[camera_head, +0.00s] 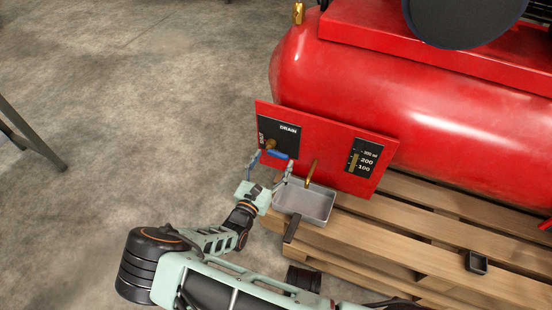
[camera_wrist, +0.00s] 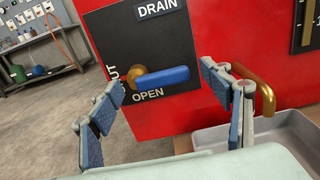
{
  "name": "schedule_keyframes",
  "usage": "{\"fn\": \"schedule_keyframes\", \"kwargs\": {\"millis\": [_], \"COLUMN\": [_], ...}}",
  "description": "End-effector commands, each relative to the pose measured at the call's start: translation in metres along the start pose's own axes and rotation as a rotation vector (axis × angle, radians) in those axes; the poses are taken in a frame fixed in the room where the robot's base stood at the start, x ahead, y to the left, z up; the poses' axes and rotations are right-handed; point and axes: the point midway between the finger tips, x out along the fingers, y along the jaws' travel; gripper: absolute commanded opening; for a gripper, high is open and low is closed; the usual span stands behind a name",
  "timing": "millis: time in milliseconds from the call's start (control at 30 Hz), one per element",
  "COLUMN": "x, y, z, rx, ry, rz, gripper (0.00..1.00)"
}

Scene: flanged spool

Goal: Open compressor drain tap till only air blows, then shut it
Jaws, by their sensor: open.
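The drain tap's blue lever (camera_head: 278,155) sits on a black plate marked DRAIN on the red panel. In the wrist view the lever (camera_wrist: 165,76) points right from its brass pivot, above the word OPEN. A second label at the plate's left edge is partly hidden. My gripper (camera_head: 271,163) is open in front of the plate. In the wrist view its fingers (camera_wrist: 165,86) stand on either side of the lever, apart from it. The brass drain spout (camera_head: 310,172) hangs right of the tap; I see no flow from it.
A grey metal tray (camera_head: 322,217) with a dark handle (camera_head: 291,229) stands below the spout on the wooden pallet (camera_head: 425,238). A gauge (camera_head: 364,158) is on the panel's right. The red tank (camera_head: 400,95) stands behind. A small black cup (camera_head: 477,262) sits farther right.

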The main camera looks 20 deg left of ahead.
Motion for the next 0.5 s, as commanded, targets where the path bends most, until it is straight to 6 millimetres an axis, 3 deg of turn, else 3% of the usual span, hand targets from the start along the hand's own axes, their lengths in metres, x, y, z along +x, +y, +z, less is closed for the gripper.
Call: {"fn": "schedule_keyframes", "kwargs": {"millis": [200,500], "x": [0.021,0.024], "y": [0.000,0.000], "z": [-0.001,0.000], "rx": [0.000,0.000], "ry": [0.000,0.001], "rz": [0.000,0.000], "gripper": [0.72,0.72]}}
